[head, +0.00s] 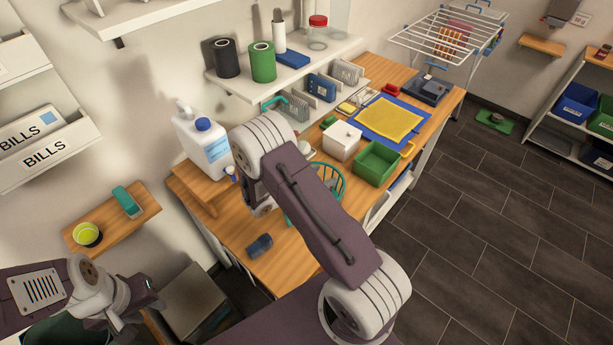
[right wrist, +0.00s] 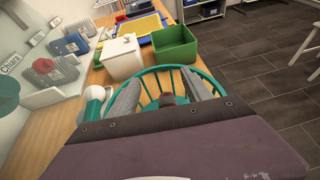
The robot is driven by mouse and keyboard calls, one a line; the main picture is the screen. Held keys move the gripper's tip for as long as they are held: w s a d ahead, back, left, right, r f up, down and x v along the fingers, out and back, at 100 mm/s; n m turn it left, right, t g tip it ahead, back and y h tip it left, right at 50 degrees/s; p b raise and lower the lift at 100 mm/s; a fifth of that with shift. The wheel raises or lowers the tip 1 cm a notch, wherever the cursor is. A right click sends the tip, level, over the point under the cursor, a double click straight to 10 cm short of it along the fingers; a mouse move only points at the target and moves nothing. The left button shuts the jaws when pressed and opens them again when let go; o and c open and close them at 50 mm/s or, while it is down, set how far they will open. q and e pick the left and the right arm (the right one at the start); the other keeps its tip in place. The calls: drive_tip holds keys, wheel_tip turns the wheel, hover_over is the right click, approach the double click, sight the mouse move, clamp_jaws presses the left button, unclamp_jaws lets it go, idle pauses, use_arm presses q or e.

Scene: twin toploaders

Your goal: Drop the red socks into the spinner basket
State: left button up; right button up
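A round teal wire basket (head: 327,182) stands on the wooden worktop, partly hidden behind my right arm in the head view. In the right wrist view the basket (right wrist: 150,88) lies just beyond my right gripper (right wrist: 162,92). Its two grey fingers stand well apart over the basket. A small dark brown shape (right wrist: 168,99) shows between them; I cannot tell what it is. I cannot make out red socks in either view. My left gripper (head: 135,297) is at the lower left of the head view, away from the worktop, and its fingers are not clear.
A white box (head: 342,141) and a green bin (head: 377,163) stand just behind the basket. A white jug (head: 205,140) stands on a raised board at left. A dark blue item (head: 259,246) lies near the front. A shelf (head: 290,70) overhangs the back.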

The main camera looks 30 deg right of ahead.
drive_tip(key=b+v, duration=0.2)
drive_tip(key=v, duration=0.7)
drive_tip(key=shift+a, duration=0.1)
